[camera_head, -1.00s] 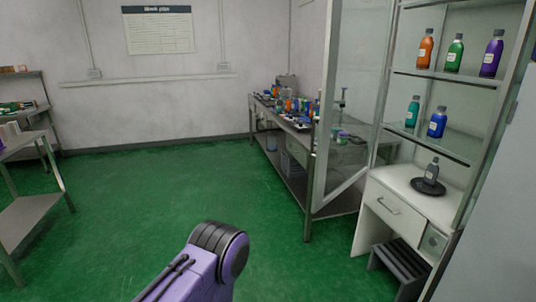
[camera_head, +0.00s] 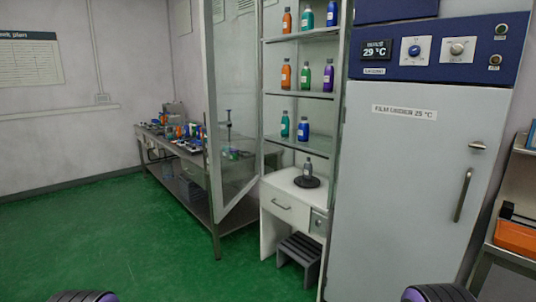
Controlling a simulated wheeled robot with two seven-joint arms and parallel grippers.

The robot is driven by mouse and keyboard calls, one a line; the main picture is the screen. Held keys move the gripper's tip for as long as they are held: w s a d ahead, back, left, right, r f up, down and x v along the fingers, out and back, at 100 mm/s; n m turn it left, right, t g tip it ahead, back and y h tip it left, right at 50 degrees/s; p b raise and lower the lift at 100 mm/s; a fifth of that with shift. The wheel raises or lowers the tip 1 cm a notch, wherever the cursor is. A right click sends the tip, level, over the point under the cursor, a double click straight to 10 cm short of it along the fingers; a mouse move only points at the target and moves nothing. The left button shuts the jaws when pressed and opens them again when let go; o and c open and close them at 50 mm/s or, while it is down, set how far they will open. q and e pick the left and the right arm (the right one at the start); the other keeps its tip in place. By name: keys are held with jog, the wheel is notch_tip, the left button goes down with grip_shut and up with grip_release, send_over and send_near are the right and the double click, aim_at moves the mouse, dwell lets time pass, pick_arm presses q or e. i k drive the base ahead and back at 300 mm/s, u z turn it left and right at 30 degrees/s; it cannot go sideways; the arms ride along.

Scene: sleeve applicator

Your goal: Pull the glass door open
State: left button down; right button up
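The glass door (camera_head: 209,110) stands swung out from the left side of the tall shelf cabinet (camera_head: 300,94). Its pale frame and clear pane are upright, and the workbench shows through the glass. The cabinet's front is open to view, with several coloured bottles on its shelves. Only dark rounded, purple-edged parts of my arms show at the bottom edge, at left and right. Neither of my grippers is in view, so their opening and any contact are hidden.
A white drawer unit (camera_head: 284,210) with a grey bottle on a dark disc sits below the shelves. A grey step stool (camera_head: 300,254) stands at its foot. A large film dryer (camera_head: 410,190) is on the right. Green floor (camera_head: 120,245) is clear at left.

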aim_at(205, 6)
jog(key=z, duration=0.6)
jog(key=i, duration=0.75)
jog(key=z, duration=0.3)
